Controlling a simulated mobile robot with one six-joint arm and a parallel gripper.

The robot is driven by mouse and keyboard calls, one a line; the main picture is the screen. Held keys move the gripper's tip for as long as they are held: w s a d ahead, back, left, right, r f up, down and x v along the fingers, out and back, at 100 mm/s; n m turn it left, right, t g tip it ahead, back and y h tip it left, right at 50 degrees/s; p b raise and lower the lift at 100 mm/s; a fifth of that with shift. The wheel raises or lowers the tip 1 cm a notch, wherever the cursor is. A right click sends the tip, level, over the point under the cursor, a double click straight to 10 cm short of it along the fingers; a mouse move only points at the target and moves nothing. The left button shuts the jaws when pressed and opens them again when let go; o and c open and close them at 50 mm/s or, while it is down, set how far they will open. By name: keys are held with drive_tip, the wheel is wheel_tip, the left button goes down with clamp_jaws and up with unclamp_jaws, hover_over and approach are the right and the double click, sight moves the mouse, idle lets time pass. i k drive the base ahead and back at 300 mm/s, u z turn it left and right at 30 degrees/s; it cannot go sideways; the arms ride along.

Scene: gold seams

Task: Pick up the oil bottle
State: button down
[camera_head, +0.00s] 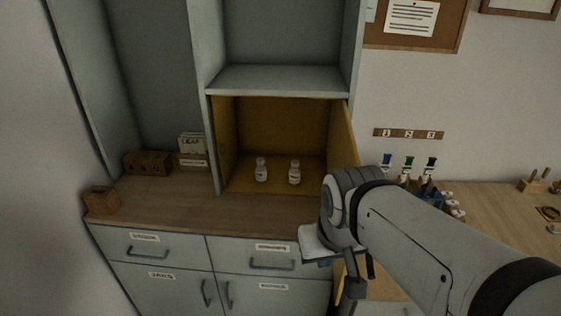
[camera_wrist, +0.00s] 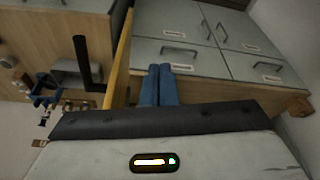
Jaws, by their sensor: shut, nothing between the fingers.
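Two small pale bottles with white labels, the left one (camera_head: 261,170) and the right one (camera_head: 294,172), stand upright inside the open yellow-lined cabinet compartment (camera_head: 245,120). The label text is too small to read, so I cannot tell which is the oil bottle. My gripper (camera_head: 325,262) is in front of the cabinet, to the right of and below both bottles, well apart from them. In the wrist view its two blue fingers (camera_wrist: 158,72) are together and empty, with grey drawer fronts beyond. No bottle shows in the wrist view.
The compartment's yellow door (camera_head: 344,145) stands open on the right, close to my arm; its edge shows in the wrist view (camera_wrist: 118,62). A wooden block (camera_head: 101,200) and a card box (camera_head: 193,158) stand left. Coloured dropper bottles (camera_head: 409,166) stand right. Counter before the bottles is clear.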

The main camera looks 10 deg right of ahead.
sight(261, 169)
drive_tip(key=u, duration=0.05)
drive_tip(key=k, duration=0.55)
drive_tip(key=u, duration=0.4)
drive_tip(key=i, duration=1.45)
drive_tip(key=z, duration=0.55)
